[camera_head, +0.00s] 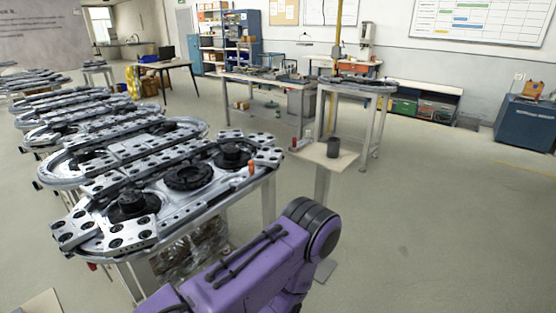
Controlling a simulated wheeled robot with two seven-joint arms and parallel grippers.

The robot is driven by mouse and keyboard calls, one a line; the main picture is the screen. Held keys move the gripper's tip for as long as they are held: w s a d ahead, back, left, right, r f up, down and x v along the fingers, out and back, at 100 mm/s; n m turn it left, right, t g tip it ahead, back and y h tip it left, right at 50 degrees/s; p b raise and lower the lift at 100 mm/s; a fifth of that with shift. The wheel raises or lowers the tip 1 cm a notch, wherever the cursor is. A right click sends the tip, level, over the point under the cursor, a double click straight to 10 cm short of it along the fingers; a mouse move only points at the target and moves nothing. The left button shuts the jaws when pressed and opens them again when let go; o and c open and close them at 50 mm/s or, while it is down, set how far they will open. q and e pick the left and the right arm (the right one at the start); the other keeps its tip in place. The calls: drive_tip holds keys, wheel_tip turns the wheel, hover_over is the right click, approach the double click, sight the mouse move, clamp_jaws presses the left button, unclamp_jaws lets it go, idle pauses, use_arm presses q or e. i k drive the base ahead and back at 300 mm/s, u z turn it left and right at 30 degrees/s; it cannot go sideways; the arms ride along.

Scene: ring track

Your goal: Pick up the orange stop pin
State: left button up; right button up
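The orange stop pin (251,168) is a small upright orange piece. It stands at the right end of the nearest ring track (150,178), close to its edge. The track is a silver metal oval with black round hubs on top. The pin's lower end is too small to make out clearly. A purple arm link of mine fills the bottom middle of the view, in front of and below the track. Neither of my grippers is in view, so what they hold cannot be seen.
More ring tracks (75,125) stand in a row behind at the left. A small stand (322,155) with a dark cup (333,147) is right of the near track. Work tables (262,78) stand farther back. The floor (440,220) at the right is clear.

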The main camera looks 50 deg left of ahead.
sight(251, 166)
drive_tip(key=u, duration=0.3)
drive_tip(key=i, duration=1)
drive_tip(key=u, duration=0.6)
